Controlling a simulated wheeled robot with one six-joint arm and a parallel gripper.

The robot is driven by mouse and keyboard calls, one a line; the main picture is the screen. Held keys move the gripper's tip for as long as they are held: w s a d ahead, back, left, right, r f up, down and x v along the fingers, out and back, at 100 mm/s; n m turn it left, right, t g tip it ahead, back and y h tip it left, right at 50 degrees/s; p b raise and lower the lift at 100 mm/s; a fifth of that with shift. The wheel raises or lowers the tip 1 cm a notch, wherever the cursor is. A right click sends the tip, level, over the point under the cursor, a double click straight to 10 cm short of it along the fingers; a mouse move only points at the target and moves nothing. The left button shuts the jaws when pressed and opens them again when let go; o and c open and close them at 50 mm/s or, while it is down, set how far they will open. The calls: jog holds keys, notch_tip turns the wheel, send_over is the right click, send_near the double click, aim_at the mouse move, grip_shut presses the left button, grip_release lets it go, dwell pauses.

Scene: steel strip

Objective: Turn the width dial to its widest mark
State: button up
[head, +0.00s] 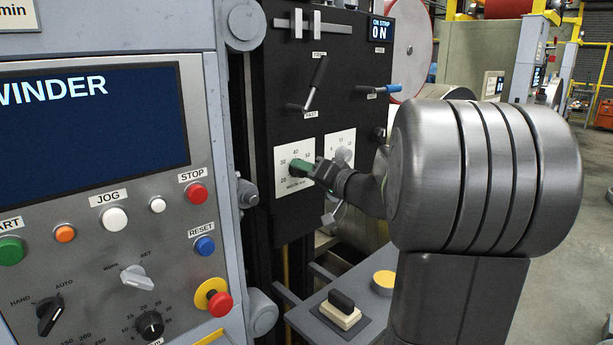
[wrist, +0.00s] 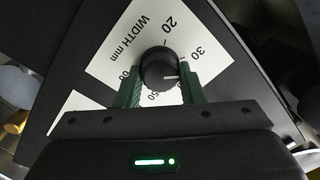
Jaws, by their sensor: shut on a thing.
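The width dial is a round black knob (wrist: 158,67) on a white plate marked "WIDTH mm". In the wrist view, 20, 30, 50 and 60 show around it; the 40 is hidden near my right finger. The knob's white line points right, past 30 and towards the hidden 40. My gripper (wrist: 161,82) has a green finger on each side of the knob and is shut on it. In the head view, my gripper (head: 303,168) is at the white width plate (head: 291,187) and covers the knob; 20, 30, 40 and 50 show there.
A second white dial plate (head: 343,139) with a grey knob sits just right of the width plate. A lever (head: 317,81) and a blue handle (head: 380,87) are above on the black panel. The rewinder console (head: 110,200) stands left, and a grey shelf with a black-topped switch (head: 341,308) is below.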

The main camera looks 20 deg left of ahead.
jog(key=shift+s+a+f+m+t+h+p, duration=0.2)
jog(key=shift+m+p, duration=2.2)
jog(key=shift+m, duration=3.3)
jog(key=shift+d+r+m+t+h+p, duration=0.2)
jog(key=shift+m+p, duration=2.2)
jog(key=shift+m, duration=3.3)
jog(key=shift+s+a+f+m+t+p, duration=0.1)
jog(key=shift+f+m+t+p, duration=0.15)
jog(key=shift+m+p, duration=3.8)
jog(key=m+b, duration=0.3)
jog(key=shift+m, duration=0.35)
jog(key=o, duration=1)
